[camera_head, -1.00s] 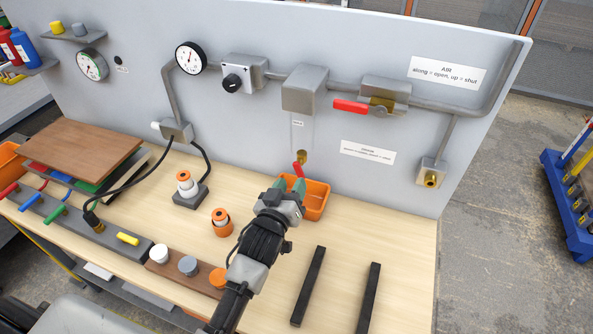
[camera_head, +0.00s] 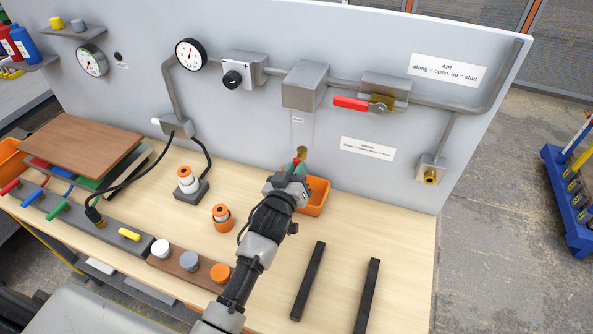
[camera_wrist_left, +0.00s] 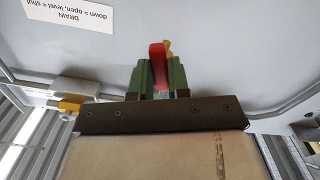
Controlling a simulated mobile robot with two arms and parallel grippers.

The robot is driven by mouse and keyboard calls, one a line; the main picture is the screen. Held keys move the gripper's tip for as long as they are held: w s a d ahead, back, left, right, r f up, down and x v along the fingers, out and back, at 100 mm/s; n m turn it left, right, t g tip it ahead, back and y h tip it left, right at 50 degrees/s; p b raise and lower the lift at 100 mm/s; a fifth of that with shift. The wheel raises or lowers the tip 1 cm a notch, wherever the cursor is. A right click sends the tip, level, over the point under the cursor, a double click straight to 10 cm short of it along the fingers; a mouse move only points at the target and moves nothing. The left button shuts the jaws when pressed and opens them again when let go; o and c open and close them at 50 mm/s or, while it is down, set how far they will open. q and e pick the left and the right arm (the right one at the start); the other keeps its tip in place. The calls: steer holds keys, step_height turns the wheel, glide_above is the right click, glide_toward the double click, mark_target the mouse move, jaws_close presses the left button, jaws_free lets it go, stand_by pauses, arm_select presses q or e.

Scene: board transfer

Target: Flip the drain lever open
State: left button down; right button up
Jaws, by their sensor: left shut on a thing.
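The drain valve has a small brass body (camera_head: 302,152) below a clear tube on the grey panel. Its short red lever (camera_head: 296,161) shows just in front of the brass. My left gripper (camera_head: 297,168) is at the lever, its green fingers shut on it. In the left wrist view the red lever (camera_wrist_left: 157,62) stands between the two green fingers, with a bit of brass (camera_wrist_left: 167,46) behind it. The fingers hide much of the lever, so I cannot tell its exact angle. My right gripper is not in view.
An orange bin (camera_head: 316,196) sits just below and right of the gripper. The drain label (camera_head: 367,148) reads down = open, level = shut. A red-handled air valve (camera_head: 352,104) is up to the right. Two black bars (camera_head: 308,281) lie on the bench.

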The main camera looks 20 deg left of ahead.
arm_select(q)
steer(key=m, duration=0.4)
steer(key=shift+a, duration=0.25)
steer(key=c, duration=1.1)
jaws_free()
steer(key=s+b, duration=0.1)
steer(key=s, duration=0.4)
steer(key=s+b, duration=0.1)
steer(key=s, duration=0.5)
steer(key=shift+a, duration=0.2)
steer(key=shift+w+f, duration=0.1)
